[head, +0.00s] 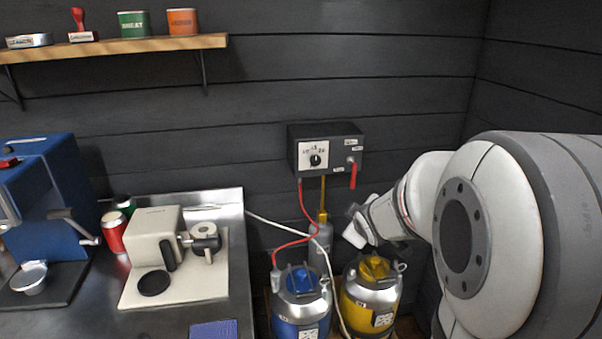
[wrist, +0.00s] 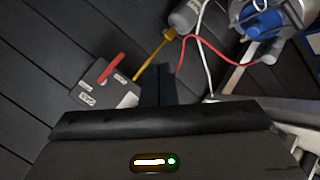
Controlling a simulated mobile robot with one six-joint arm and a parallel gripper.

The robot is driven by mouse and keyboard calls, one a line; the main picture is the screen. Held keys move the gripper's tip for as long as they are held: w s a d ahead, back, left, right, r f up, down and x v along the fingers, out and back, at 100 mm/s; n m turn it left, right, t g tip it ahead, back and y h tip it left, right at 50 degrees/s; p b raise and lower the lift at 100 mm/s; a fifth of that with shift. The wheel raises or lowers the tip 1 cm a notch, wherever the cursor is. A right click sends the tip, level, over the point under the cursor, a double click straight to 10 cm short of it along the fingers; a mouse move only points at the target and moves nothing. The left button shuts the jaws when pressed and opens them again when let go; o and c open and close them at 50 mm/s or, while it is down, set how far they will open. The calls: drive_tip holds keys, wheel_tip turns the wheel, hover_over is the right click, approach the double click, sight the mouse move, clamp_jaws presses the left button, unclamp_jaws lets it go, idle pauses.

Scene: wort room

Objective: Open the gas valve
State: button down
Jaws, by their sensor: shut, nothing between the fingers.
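A dark control box (head: 326,150) is fixed to the wall, with a round dial (head: 315,159) on its left and a red lever (head: 352,174) hanging down on its right. The wrist view shows the box (wrist: 92,88) tilted, with the red lever (wrist: 111,68) clear of my fingers. My gripper (head: 352,211) is below the box, near the grey gas cylinder and above the yellow keg. In the wrist view its dark fingers (wrist: 159,72) are together and empty.
A yellow hose (head: 323,192) links box and grey cylinder (head: 321,243). A red hose (head: 303,207) runs to a blue keg (head: 301,299). A yellow keg (head: 371,291) stands beside it. A steel counter (head: 215,200) with machines is left. The wall above the box is clear.

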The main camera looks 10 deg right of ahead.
sight(351, 186)
drive_tip(key=w+d+f+n+t+y, duration=0.2)
drive_tip(key=w+d+n+t+y, duration=0.2)
drive_tip(key=n, duration=0.9)
drive_tip(key=w+t+y, duration=0.2)
drive_tip(key=w+y, duration=0.2)
drive_tip(key=w, duration=0.1)
drive_tip(key=shift+w+d+f+n+t+p, duration=0.15)
drive_tip(key=shift+w+d+n+t+p, duration=0.05)
drive_tip(key=shift+n+t+p, duration=0.1)
drive_tip(key=shift+w, duration=0.1)
drive_tip(key=w+p, duration=0.1)
drive_tip(key=w, duration=0.2)
drive_tip(key=w+p, duration=0.2)
drive_tip(key=w, duration=0.1)
drive_tip(key=w+p, duration=0.1)
drive_tip(key=w, duration=0.2)
drive_tip(key=shift+w+d, duration=0.15)
drive_tip(key=shift+d, duration=0.2)
